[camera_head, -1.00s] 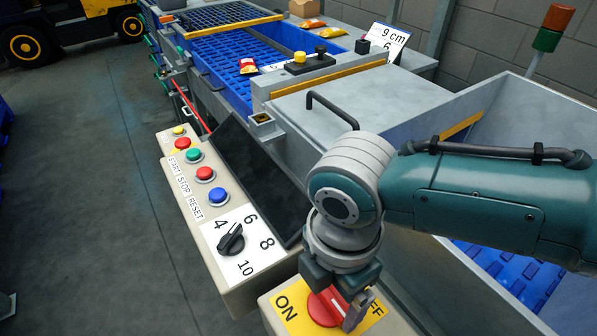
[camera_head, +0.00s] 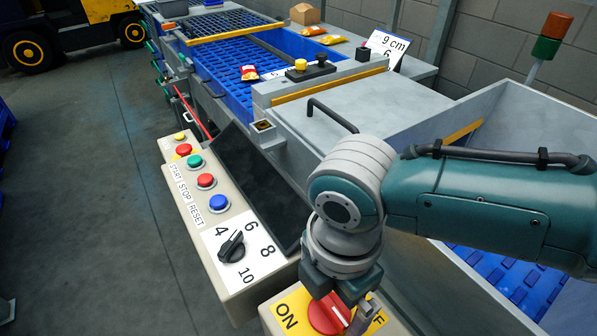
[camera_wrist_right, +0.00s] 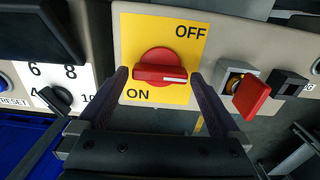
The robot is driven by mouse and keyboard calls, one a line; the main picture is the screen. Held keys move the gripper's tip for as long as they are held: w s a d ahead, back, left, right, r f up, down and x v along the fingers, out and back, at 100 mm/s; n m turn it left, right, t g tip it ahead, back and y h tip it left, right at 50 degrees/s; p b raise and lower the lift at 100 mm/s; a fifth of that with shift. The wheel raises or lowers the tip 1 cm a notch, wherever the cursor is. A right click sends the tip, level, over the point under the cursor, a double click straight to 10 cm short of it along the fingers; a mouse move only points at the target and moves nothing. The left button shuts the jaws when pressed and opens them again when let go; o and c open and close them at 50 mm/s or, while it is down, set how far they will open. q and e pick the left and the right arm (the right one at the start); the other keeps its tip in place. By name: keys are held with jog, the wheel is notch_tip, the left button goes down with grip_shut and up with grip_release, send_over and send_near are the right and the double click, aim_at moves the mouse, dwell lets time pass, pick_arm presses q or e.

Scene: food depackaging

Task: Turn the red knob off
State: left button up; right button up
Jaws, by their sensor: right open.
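The red knob (camera_wrist_right: 160,64) sits on a yellow plate (camera_wrist_right: 135,35) with OFF at the upper right and ON at the lower left in the wrist view. Its bar lies about level there, with a white mark at the right end. My right gripper (camera_wrist_right: 159,76) is open, with one dark finger on each side of the knob; I cannot tell if either touches it. In the head view my right gripper (camera_head: 341,298) is above the knob (camera_head: 326,316) and hides part of it and of the OFF lettering. My left gripper is in neither view.
A black selector (camera_head: 232,246) and START, STOP and RESET buttons line the panel to the left. In the wrist view a smaller red switch (camera_wrist_right: 251,95) and a dark latch (camera_wrist_right: 288,83) stand right of the plate. A grey bin wall (camera_head: 520,110) rises behind my arm.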

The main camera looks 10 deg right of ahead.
aim_at(331, 305)
notch_tip(331, 305, up, 9)
jog(key=p, duration=0.1)
jog(key=shift+r+p, duration=0.2)
jog(key=shift+p, duration=0.2)
